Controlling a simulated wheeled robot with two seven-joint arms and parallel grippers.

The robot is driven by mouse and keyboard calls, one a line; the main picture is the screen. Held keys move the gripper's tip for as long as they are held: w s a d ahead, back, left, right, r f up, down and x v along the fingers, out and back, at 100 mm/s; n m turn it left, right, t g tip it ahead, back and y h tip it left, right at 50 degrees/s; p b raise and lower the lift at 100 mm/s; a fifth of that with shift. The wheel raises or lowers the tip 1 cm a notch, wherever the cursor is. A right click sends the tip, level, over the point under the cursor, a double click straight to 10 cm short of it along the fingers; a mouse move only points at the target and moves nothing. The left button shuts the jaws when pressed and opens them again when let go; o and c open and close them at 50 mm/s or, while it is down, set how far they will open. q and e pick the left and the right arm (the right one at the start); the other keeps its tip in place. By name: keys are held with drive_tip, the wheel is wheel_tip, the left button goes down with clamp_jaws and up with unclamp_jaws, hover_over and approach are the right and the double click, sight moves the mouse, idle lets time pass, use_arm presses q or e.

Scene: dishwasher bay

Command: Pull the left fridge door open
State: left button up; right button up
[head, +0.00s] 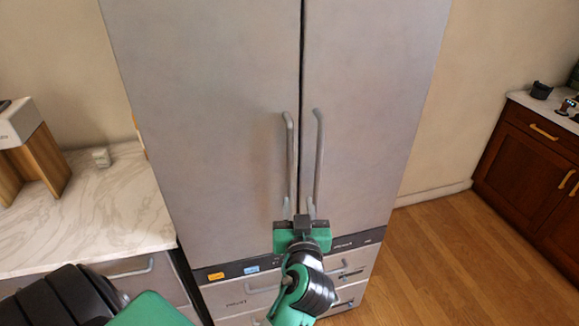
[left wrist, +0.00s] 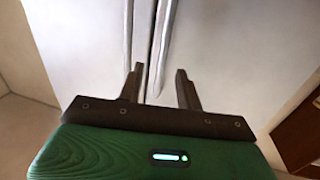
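The left fridge door (head: 215,110) is a tall grey panel. It looks shut, with a thin dark seam between it and the right door (head: 370,100). Its upright bar handle (head: 290,150) stands next to the right door's handle (head: 318,150). My left gripper (head: 299,210) is at the lower ends of both handles. In the left wrist view, its two dark fingers (left wrist: 159,86) are open. There the left handle (left wrist: 128,35) lines up with the left finger, and the right handle (left wrist: 162,45) runs between the fingers. Contact cannot be told. My right gripper is not in view.
Drawers (head: 245,295) lie below the doors. A dark wood cabinet (head: 520,165) is at the right. The wooden floor (head: 440,255) between is clear.

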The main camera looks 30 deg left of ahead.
sight(290, 168)
use_arm(q)
drive_tip(key=p+x, duration=0.2)
drive_tip(key=x, duration=0.2)
drive_tip(key=r+p+x, duration=0.1)
drive_tip(key=p+x, duration=0.1)
drive_tip(key=x, duration=0.2)
drive_tip(key=p+x, duration=0.2)
drive_tip(key=x, duration=0.3)
drive_tip(key=shift+s+a+r+p, duration=0.15)
drive_tip(key=shift+a+r+p, duration=0.15)
drive_tip(key=shift+a+p, duration=0.15)
drive_tip(key=shift+a+f, duration=0.15)
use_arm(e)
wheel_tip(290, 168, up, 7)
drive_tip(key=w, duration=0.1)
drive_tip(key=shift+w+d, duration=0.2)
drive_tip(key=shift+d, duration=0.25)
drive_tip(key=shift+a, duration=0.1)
use_arm(q)
clamp_jaws()
